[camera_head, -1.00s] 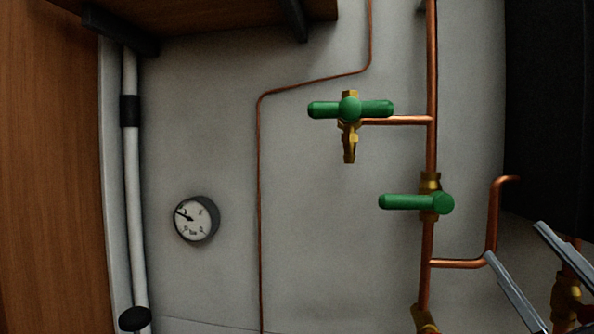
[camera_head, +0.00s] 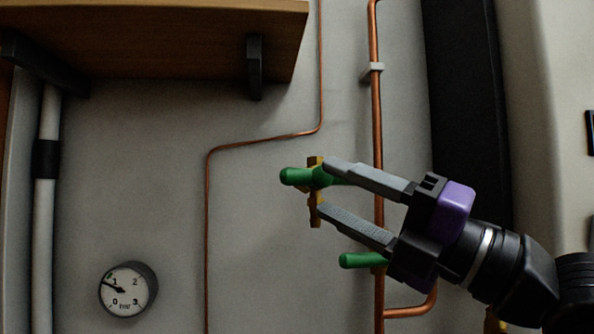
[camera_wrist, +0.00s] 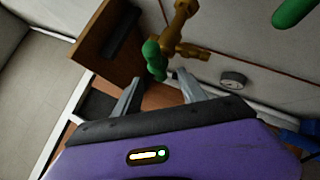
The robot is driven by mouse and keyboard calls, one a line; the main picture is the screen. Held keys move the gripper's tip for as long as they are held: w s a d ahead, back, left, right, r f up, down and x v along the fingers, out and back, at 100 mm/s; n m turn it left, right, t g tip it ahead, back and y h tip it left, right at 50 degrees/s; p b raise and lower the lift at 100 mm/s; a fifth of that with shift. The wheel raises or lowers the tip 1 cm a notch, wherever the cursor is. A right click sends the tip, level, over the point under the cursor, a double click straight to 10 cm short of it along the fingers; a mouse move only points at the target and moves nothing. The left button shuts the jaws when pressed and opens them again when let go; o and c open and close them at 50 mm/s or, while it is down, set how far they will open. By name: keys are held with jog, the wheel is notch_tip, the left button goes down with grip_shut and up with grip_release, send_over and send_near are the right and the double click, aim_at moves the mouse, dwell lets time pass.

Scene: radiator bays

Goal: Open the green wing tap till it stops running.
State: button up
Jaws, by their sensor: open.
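The green wing tap (camera_head: 296,177) sits on a brass body (camera_head: 315,215) left of the vertical copper pipe, its wings lying roughly level. In the wrist view its green handle (camera_wrist: 152,57) shows just beyond the fingertips, beside its brass body (camera_wrist: 181,28). My gripper (camera_head: 322,187) is open and reaches in from the right. The upper finger overlaps the right wing in the head view and partly hides it; the lower finger is below the handle, near the brass body. I cannot tell whether either finger touches. In the wrist view, my open gripper (camera_wrist: 158,80) shows nothing clamped.
A green lever tap (camera_head: 358,260) is just below my gripper on the copper pipe (camera_head: 377,120). A wooden shelf (camera_head: 150,35) with brackets overhangs at upper left. A thin copper pipe (camera_head: 207,240) and a round gauge (camera_head: 127,290) are left. A dark panel (camera_head: 465,110) stands at right.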

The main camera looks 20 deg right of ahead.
aim_at(316, 182)
jog(key=shift+p+x, duration=0.9)
jog(key=shift+x, duration=1.9)
jog(key=shift+c, duration=0.4)
grip_shut()
